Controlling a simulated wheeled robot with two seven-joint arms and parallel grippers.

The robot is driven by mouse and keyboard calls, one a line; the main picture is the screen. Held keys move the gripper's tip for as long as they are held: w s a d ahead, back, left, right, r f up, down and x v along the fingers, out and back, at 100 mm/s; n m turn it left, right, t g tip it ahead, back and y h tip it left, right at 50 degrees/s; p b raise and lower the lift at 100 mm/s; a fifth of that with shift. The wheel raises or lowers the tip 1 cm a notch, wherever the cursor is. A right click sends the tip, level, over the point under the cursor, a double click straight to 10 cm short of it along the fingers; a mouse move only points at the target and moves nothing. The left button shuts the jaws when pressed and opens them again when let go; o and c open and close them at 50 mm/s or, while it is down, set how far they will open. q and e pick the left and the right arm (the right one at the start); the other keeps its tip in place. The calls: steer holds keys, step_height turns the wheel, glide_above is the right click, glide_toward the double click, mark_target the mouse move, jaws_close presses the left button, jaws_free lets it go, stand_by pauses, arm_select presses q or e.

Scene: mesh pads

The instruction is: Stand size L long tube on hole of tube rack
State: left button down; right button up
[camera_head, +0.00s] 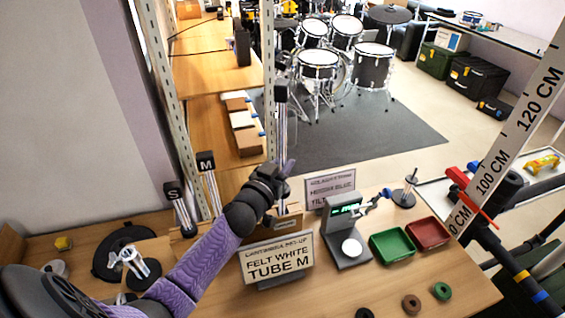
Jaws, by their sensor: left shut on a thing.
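My left gripper (283,172) reaches in over the wooden table and is shut on a tall, thin metallic tube (282,135) with a black block (281,93) at its top. The tube stands roughly upright in the grip; no letter is readable on its block. My arm and gripper hide its lower end, so I cannot tell whether it touches anything. A wooden block (288,222), possibly part of the tube rack, shows just below the gripper. To the left stand a tube marked S (184,215) and a tube marked M (213,187), both leaning in the picture. My right gripper is not in view.
A second sign (330,187), a scale (347,253), a green tray (391,246) and a red tray (428,234) are to the right. Rings lie near the front edge.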

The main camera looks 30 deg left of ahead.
mark_target(280, 144)
arm_select(q)
steer(key=shift+f+b, duration=1.25)
steer(key=shift+f, duration=0.5)
steer(key=shift+c, duration=2.2)
jaws_free()
step_height(280, 144, up, 10)
steer(key=p, duration=0.5)
